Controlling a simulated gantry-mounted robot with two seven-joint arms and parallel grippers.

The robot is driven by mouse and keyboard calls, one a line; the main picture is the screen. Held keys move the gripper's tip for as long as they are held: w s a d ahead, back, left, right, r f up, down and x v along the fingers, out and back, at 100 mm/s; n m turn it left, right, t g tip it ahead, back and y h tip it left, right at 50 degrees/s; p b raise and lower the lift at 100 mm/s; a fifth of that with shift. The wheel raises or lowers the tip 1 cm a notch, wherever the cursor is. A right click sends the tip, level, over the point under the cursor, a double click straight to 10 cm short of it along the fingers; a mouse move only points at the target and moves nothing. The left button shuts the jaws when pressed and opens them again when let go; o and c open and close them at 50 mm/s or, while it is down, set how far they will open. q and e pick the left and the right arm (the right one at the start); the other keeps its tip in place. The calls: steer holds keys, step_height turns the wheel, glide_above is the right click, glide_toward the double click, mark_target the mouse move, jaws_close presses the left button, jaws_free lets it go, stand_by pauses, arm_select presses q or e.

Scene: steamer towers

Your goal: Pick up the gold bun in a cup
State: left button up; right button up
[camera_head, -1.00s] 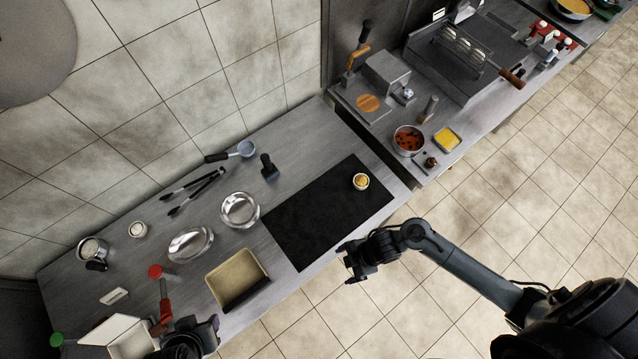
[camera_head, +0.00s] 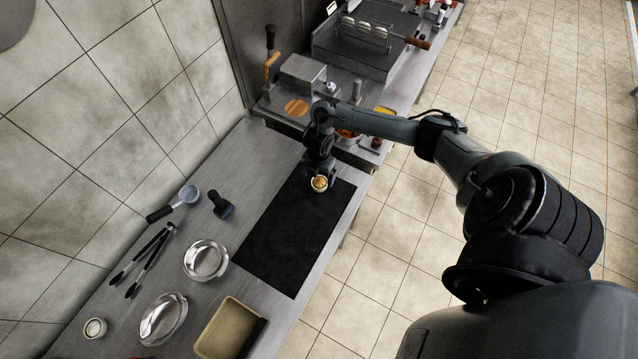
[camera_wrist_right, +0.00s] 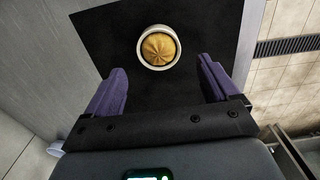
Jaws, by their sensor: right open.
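The gold bun (camera_head: 320,182) sits in a small white cup (camera_head: 314,188) on the black mat (camera_head: 290,235), near the mat's far right end. In the right wrist view the bun (camera_wrist_right: 158,48) shows pleats on top, and the white cup (camera_wrist_right: 141,57) rings it. My right gripper (camera_head: 318,172) is at the cup in the head view. In the right wrist view my right gripper (camera_wrist_right: 160,88) is open, its two purple fingers spread wide, with the cup ahead of and between their line, apart from both. My left gripper is out of view.
Two steel bowls (camera_head: 206,260), tongs (camera_head: 142,262), a ladle (camera_head: 175,203), a dark scraper-like tool (camera_head: 221,205) and a tan tray (camera_head: 229,328) lie left of the mat. A steel press (camera_head: 302,76) stands beyond. Most of the mat is clear.

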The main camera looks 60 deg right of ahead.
mark_target(319, 180)
steer(key=shift+d+f, duration=0.15)
steer(key=shift+f, duration=1.4)
steer(key=shift+d+f, duration=0.1)
steer(key=shift+f, duration=1.4)
steer(key=c, duration=1.3)
steer(key=shift+r, duration=0.1)
steer(key=shift+d+r, duration=0.1)
steer(key=shift+r, duration=0.6)
step_height(319, 180, up, 3)
steer(key=shift+f, duration=0.15)
steer(key=s+d+r, duration=0.1)
steer(key=s+r, duration=0.1)
steer(key=s, duration=0.1)
steer(key=s+d+r, duration=0.1)
steer(key=s+r, duration=0.1)
steer(key=s, duration=0.2)
steer(key=s+d+r, duration=0.1)
steer(key=s+r, duration=0.1)
steer(key=s, duration=0.2)
steer(key=shift+d+r+p, duration=0.25)
steer(key=shift+r+p, duration=0.15)
